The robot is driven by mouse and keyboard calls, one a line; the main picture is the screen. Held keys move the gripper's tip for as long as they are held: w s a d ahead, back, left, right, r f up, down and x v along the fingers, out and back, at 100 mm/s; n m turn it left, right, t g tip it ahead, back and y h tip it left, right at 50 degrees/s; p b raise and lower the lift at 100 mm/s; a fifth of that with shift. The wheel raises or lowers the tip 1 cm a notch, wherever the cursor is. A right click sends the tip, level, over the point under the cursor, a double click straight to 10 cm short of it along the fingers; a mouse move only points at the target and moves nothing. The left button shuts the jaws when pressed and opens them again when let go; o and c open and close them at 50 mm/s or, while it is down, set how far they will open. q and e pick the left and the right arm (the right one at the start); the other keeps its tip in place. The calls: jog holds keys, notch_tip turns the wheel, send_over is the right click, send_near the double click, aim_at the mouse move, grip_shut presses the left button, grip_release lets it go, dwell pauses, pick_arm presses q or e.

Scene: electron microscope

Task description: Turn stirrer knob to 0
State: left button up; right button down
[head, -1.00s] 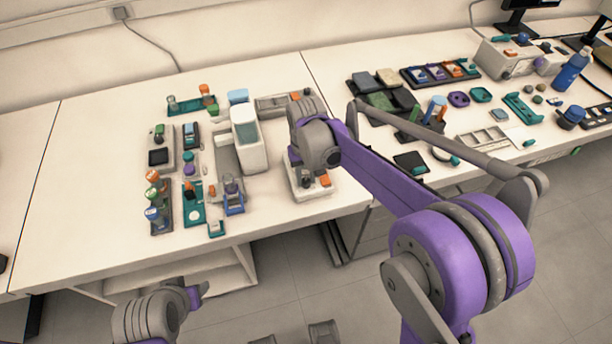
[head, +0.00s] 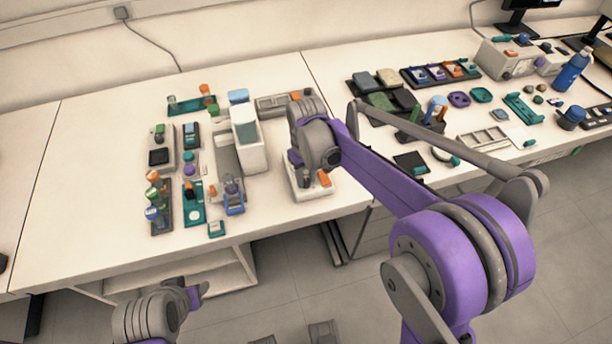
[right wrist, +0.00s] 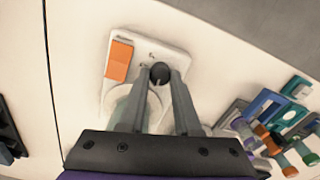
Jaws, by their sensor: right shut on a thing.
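The stirrer (head: 315,191) is a small white unit near the front edge of the bench, with an orange switch (head: 324,179) on top. In the right wrist view its white body (right wrist: 172,55), orange switch (right wrist: 118,60) and small dark round knob (right wrist: 160,73) show. My right gripper (right wrist: 160,75) points down at the stirrer, its two grey fingers shut on the knob. In the head view my right wrist hides part of the stirrer and the knob. My left gripper (head: 196,295) hangs in front of the bench at the lower left, away from the stirrer; its jaws are too small to judge.
Left of the stirrer stand a tall white device (head: 248,145), a blue-framed holder (head: 234,198) and a rack of capped vials (head: 160,207). A grey tray (head: 284,103) lies behind. Dark mats (head: 385,102) lie to the right. The far left bench is clear.

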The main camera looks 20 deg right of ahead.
aim_at(308, 182)
jog(key=c, duration=0.9)
grip_release()
notch_tip(308, 182, up, 11)
jog(key=p, duration=0.1)
jog(key=s+d+m+t+p, duration=0.1)
jog(key=s+d+t+p, duration=0.1)
jog(key=s, duration=0.8)
jog(key=s+d+f+m+t+p, duration=0.1)
jog(key=s+d+m+t+p, duration=0.1)
jog(key=s, duration=0.9)
jog(key=shift+d+f+t+p, duration=0.15)
jog(key=shift+d+t+p, duration=0.25)
jog(key=shift+t+p, duration=0.5)
